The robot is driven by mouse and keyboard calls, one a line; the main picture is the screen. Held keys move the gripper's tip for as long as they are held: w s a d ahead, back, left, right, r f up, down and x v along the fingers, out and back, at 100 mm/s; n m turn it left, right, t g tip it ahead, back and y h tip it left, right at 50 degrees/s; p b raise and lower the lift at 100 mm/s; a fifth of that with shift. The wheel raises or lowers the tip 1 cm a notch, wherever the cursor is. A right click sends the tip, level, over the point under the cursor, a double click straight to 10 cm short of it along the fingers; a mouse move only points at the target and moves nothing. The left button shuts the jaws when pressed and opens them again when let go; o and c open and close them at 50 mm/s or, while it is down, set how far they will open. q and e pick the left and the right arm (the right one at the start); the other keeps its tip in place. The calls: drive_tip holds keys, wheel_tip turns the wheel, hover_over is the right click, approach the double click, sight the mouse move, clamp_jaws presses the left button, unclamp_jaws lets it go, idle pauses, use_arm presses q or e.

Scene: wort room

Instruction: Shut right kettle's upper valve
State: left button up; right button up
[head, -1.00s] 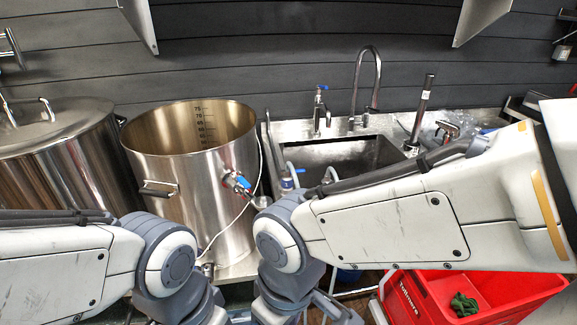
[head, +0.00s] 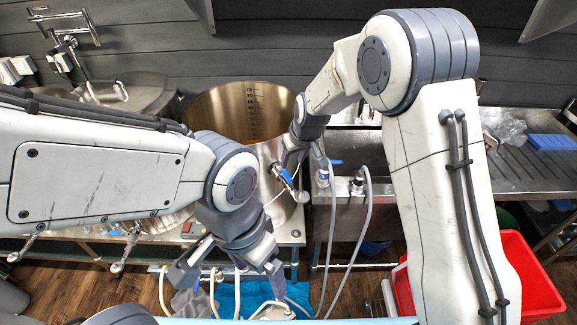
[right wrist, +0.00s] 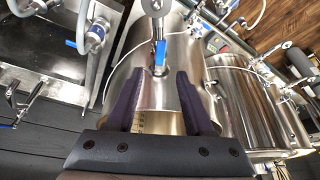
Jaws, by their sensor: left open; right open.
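The right kettle (head: 215,110) is an open steel pot with a volume scale inside. Its upper valve (head: 285,177) has a blue lever and sits on the pot's front right side. In the right wrist view the blue lever (right wrist: 160,55) looks roughly in line with the valve body, just past the fingertips. My right gripper (head: 290,158) is open at the pot's right side, close to the valve; its fingers (right wrist: 158,78) spread either side of the steel wall, with nothing visible between them but the pot. My left gripper (head: 230,280) is open and empty, low in front of the kettles.
The lidded left kettle (head: 145,92) stands beside the right one, partly behind my left arm. Hoses (head: 368,215) hang by the sink counter (head: 352,150) at right. A red crate (head: 535,285) is on the floor at lower right. A blue mat (head: 228,298) lies below.

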sight(287, 175)
drive_tip(key=p+x, duration=0.2)
drive_tip(key=x, duration=0.6)
drive_tip(key=shift+f+p, duration=0.35)
drive_tip(key=shift+f, duration=0.05)
clamp_jaws()
idle(1.0)
